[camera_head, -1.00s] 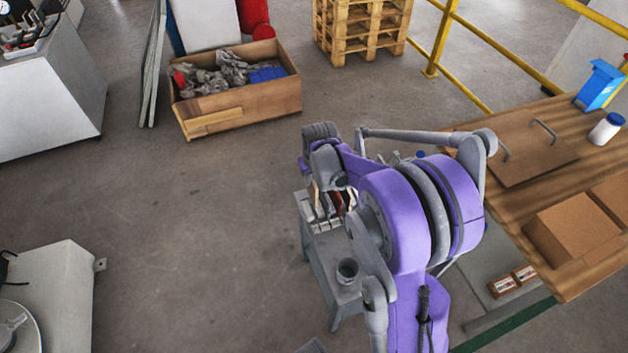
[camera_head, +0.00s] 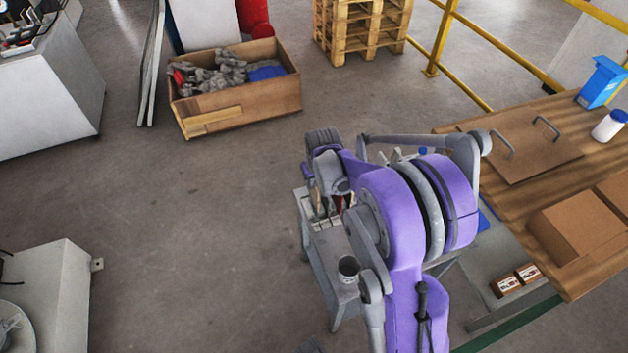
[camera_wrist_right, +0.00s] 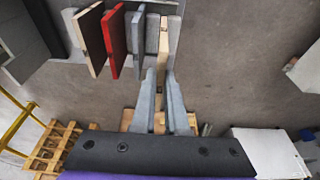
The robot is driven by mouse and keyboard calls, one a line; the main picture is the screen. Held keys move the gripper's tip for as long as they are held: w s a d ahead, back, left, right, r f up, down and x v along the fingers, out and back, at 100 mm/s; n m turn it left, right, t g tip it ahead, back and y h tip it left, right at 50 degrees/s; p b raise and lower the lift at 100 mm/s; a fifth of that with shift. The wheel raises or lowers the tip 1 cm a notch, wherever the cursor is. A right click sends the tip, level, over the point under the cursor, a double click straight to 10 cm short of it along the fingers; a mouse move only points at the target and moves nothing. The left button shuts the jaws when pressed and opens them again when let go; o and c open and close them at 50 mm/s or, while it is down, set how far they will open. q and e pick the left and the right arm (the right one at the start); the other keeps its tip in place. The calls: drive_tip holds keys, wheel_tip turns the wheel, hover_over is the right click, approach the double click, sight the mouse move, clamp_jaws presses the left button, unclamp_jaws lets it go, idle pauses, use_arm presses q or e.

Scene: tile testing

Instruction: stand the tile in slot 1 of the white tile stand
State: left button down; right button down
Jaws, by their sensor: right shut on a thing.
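My right gripper (camera_wrist_right: 163,78) is shut on a thin tile (camera_wrist_right: 163,50), seen edge-on with a cream edge, in the right wrist view. The tile stands upright between the two grey fingers. Beside it on the left, several upright plates show: a grey one (camera_wrist_right: 137,42), a red one (camera_wrist_right: 115,42) and a dark one with a cream edge (camera_wrist_right: 90,42). In the head view, the pale tile stand (camera_head: 322,224) is on a small grey table (camera_head: 330,252), mostly hidden under my right arm. I cannot tell the slot numbers or whether the held tile touches the stand. My left gripper is out of view.
A grey cup (camera_head: 348,268) stands on the small table, near my arm. A wooden workbench (camera_head: 500,213) with cardboard boxes (camera_head: 575,232) is at the right. A wooden crate (camera_head: 240,112) stands behind on the floor. The floor left of the small table is clear.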

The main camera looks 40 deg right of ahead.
sight(314, 193)
drive_tip(key=shift+s+b+x, duration=0.15)
drive_tip(key=shift+b+x, duration=0.25)
drive_tip(key=shift+x, duration=0.25)
drive_tip(key=shift+s+b+x, duration=0.15)
drive_tip(key=shift+b+x, duration=0.25)
drive_tip(key=shift+x, duration=0.25)
drive_tip(key=shift+a+f, duration=0.1)
drive_tip(key=shift+f, duration=0.2)
drive_tip(key=shift+s+b+x, duration=0.25)
drive_tip(key=shift+b+x, duration=0.9)
drive_tip(key=shift+x, duration=0.05)
drive_tip(key=shift+f, duration=0.2)
drive_tip(key=c, duration=0.9)
unclamp_jaws()
drive_tip(key=shift+o, duration=0.2)
drive_tip(key=shift+r, duration=0.1)
